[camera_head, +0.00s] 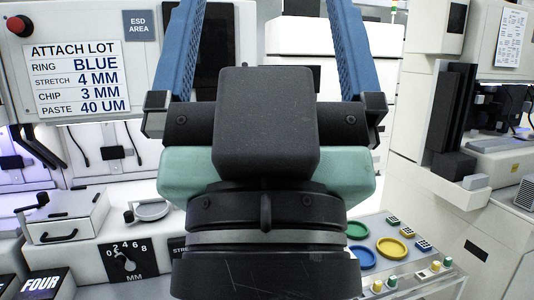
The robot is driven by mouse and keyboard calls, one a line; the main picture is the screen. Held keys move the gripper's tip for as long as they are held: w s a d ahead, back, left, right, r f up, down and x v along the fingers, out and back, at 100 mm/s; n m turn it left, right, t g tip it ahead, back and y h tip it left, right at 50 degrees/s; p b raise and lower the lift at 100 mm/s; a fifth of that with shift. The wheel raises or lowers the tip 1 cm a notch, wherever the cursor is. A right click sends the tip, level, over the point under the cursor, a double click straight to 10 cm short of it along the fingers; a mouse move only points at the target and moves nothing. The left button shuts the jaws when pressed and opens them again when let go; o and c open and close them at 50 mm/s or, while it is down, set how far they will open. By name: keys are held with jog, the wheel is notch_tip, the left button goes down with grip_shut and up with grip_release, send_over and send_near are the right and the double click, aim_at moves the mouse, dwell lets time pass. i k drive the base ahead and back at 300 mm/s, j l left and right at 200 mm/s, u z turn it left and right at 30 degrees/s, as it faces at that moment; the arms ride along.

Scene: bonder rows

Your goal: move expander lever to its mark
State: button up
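A black dial plate (140,271) marked 0, 2, 4, 6, 8 and MM is on the front of the white bench unit at the lower left. A small dark lever or knob (126,263) sits at its middle; its exact pointing is too small to tell. A label starting "STRE" (180,250) is beside it, partly hidden by my gripper. A sign (80,78) reads ring BLUE, stretch 4 MM, chip 3 MM, paste 40 UM. My gripper (267,8) is in the middle, its blue fingers wide apart with nothing visible between them. The fingertips run off the top edge.
A drawer-like box with a black handle (60,236) and a round grey part (151,210) stand above the dial. A tray with coloured rings (392,249) is at right. My gripper hides the centre.

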aim_at(121, 261)
jog(key=i+j+z, duration=0.15)
jog(key=j, duration=0.25)
jog(key=i+j+z, duration=0.2)
jog(key=j, duration=0.15)
jog(key=j+z, duration=0.15)
jog(key=j, duration=0.25)
